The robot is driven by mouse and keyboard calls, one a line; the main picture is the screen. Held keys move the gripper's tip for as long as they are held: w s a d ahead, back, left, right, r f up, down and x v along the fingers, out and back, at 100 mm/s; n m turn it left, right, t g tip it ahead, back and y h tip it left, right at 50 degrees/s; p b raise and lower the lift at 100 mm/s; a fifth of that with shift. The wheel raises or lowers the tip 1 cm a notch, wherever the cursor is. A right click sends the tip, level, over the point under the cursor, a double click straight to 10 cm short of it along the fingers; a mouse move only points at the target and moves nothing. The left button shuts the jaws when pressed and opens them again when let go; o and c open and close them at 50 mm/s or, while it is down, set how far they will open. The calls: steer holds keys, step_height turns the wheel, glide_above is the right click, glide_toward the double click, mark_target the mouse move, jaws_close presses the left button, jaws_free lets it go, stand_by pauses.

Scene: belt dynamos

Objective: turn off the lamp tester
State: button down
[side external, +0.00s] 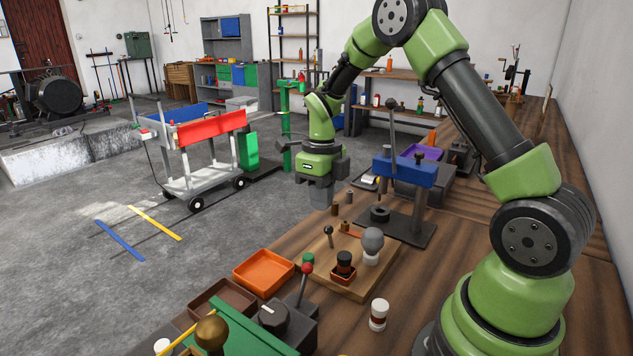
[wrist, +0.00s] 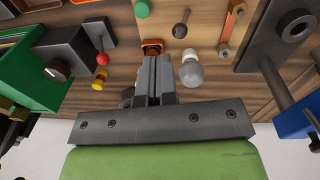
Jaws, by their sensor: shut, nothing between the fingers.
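A wooden board (side external: 318,248) on the bench carries a grey bulb on a white base (side external: 372,241), a short black lever (side external: 329,233), a green button (side external: 308,259) and a black knob in an orange-red holder (side external: 344,264). I take this board for the lamp tester, but no label shows. The bulb looks unlit; it also shows in the wrist view (wrist: 191,72), right of my fingers. My gripper (side external: 321,202) is shut and empty, raised above the bench at the board's far side. In the wrist view my fingertips (wrist: 156,62) partly cover the orange-red holder (wrist: 152,43).
A dark box (side external: 292,327) with a dial and a red-ball lever (side external: 307,268) stands in front, near an orange tray (side external: 264,271). A blue-topped press (side external: 410,170) stands behind the board. A white jar (side external: 378,314) stands at the right front.

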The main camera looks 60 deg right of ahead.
step_height(320, 180, up, 6)
steer(key=a, duration=0.2)
steer(key=shift+w+a, duration=0.15)
